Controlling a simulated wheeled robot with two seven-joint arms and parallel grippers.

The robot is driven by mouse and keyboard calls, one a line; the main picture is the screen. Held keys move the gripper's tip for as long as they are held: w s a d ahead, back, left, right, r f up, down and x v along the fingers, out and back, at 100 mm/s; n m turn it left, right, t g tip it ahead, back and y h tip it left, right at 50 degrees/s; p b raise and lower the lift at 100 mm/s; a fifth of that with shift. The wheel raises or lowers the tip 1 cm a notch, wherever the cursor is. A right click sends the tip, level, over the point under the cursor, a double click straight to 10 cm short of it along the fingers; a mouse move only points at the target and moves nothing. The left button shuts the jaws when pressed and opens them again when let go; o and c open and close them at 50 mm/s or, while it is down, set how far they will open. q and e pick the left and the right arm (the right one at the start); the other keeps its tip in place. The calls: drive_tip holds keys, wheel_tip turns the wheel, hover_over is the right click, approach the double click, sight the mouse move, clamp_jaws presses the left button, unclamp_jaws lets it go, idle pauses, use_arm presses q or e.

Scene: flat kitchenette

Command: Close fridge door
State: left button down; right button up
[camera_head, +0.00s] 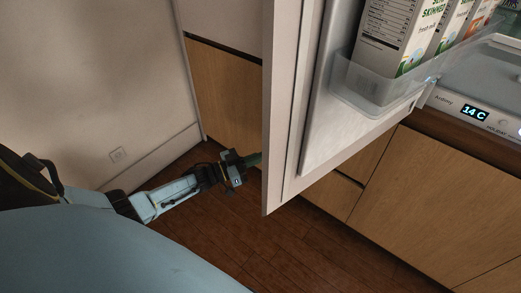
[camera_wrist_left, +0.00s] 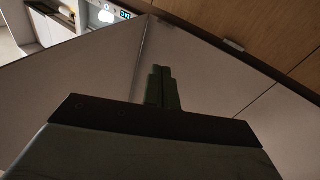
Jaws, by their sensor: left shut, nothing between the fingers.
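The fridge door (camera_head: 283,120) stands open in the middle of the head view, seen nearly edge-on, with its inner side facing right. Its clear shelf (camera_head: 372,88) holds several milk cartons (camera_head: 390,38). My left gripper (camera_head: 256,158) is at the door's left, outer side, low near its bottom corner. Its fingertips are close to the door edge; I cannot tell whether they touch. In the left wrist view its green fingers (camera_wrist_left: 162,88) are together and empty, in front of pale panels. My right gripper is not in view.
The fridge interior with a lit 14 C display (camera_head: 474,113) is at the right, above wooden cabinet fronts (camera_head: 430,205). A wooden cabinet (camera_head: 222,90) stands behind the door. Dark wood floor (camera_head: 290,255) lies clear below.

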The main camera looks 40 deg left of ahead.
use_arm(q)
wheel_tip(320, 180, up, 14)
drive_tip(key=m+g+h+b, duration=0.1)
drive_tip(key=m+g+h, duration=0.55)
drive_tip(key=h, duration=0.25)
drive_tip(key=s+a+r+m+g+y+b, duration=0.2)
drive_tip(key=s+r+m+g, duration=0.8)
drive_tip(key=g, duration=0.5)
drive_tip(key=p+x, duration=0.2)
drive_tip(key=x, duration=1.1)
drive_tip(key=shift+s+d+p, duration=0.15)
drive_tip(key=shift+s+p, duration=0.1)
drive_tip(key=shift+p, duration=0.05)
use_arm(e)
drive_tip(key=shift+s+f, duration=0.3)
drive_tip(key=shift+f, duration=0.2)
use_arm(q)
drive_tip(key=shift+n, duration=0.25)
